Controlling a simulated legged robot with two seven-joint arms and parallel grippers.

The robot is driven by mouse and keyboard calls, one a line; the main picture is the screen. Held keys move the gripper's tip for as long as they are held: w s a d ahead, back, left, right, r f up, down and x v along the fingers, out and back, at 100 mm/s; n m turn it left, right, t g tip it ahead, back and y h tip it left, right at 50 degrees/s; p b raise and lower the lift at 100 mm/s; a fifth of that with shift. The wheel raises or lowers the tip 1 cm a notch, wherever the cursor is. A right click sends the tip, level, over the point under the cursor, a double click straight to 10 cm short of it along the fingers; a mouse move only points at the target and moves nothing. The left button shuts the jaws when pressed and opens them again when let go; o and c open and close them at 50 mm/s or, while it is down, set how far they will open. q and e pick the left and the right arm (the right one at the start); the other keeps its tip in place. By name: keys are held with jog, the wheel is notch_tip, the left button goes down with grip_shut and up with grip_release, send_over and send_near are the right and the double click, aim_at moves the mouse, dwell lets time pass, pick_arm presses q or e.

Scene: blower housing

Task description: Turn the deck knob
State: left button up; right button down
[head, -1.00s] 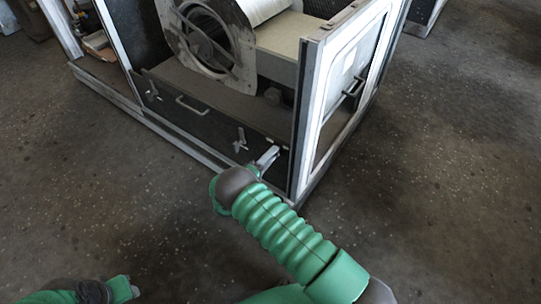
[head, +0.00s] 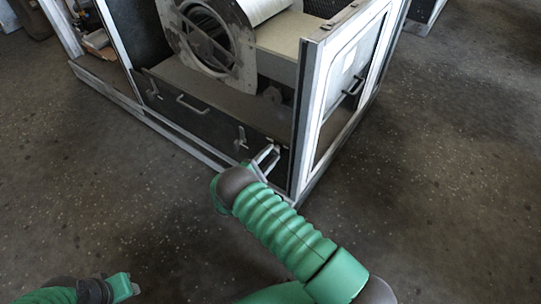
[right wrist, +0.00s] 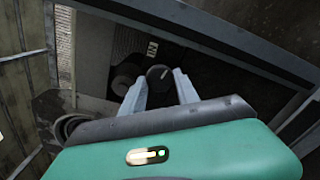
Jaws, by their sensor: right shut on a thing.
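The deck knob (right wrist: 159,77) is a dark round knob with a pale mark on its face, seen in the right wrist view. It sits between the two grey fingertips of my right gripper (right wrist: 158,84), which is shut on it. In the head view my right gripper (head: 268,156) reaches the low front panel beside the corner post; the knob is too small there to make out clearly. My left gripper (head: 122,287) is at the bottom left of the head view, away from the housing; its fingers are not clear.
The front panel carries a handle (head: 194,107) and a small latch (head: 240,136). A pale corner post (head: 302,125) stands close right of my right gripper. The blower (head: 207,40) sits behind the panel. Open floor (head: 110,200) lies in front.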

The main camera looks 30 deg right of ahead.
jog(key=shift+w+a+f, duration=0.1)
jog(key=shift+a+f, duration=0.05)
jog(key=shift+a, duration=0.1)
jog(key=c, duration=1)
grip_release()
jog(key=shift+f, duration=0.1)
jog(key=shift+o, duration=0.5)
jog(key=shift+d, duration=0.1)
jog(key=shift+a+r, duration=0.2)
jog(key=shift+a, duration=0.15)
jog(key=p+v, duration=0.3)
jog(key=v, duration=1.3)
jog(key=shift+s, duration=0.2)
jog(key=shift+f, duration=0.15)
